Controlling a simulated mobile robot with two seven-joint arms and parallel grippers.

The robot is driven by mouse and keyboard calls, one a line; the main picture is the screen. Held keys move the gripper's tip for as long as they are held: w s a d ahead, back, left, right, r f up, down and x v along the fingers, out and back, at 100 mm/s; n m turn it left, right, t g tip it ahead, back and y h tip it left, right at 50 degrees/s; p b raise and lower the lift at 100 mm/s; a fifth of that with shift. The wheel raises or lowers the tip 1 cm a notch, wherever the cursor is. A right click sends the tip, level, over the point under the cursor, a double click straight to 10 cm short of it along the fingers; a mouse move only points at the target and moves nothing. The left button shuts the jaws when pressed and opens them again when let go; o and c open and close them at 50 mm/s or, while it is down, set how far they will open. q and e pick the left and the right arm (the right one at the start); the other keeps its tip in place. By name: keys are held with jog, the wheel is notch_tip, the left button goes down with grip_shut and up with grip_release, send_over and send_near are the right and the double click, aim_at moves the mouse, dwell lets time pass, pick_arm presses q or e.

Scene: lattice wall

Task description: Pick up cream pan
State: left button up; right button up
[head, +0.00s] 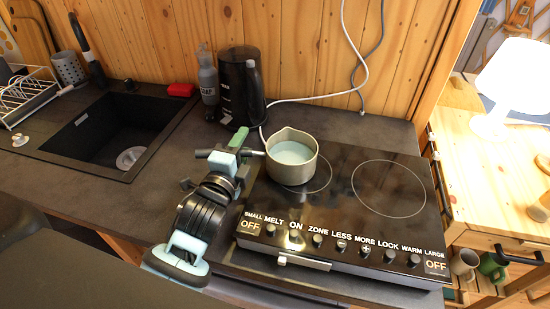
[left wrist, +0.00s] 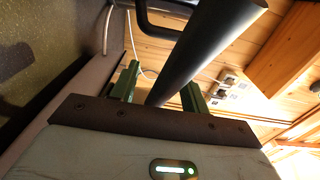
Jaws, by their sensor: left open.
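The cream pan (head: 291,158) stands upright on the left ring of the black cooktop (head: 350,212), with a pale blue-green inside. Its dark handle points left toward my left gripper (head: 236,149). The gripper is open at the handle, with its green fingers on either side of it. In the left wrist view, the dark handle (left wrist: 205,48) runs large between the two green fingers of the left gripper (left wrist: 160,88). Whether either finger touches the handle cannot be told. My right gripper is not in view.
A black kettle (head: 241,86) and a grey bottle (head: 208,80) stand behind the gripper, near the wooden wall. A black sink (head: 112,130) lies left. The right ring (head: 388,188) is empty. A lit lamp (head: 513,80) stands on the wooden unit at right.

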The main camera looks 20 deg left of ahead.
pick_arm(q)
jog(key=shift+c, duration=0.3)
grip_shut()
jog(key=shift+r, duration=0.1)
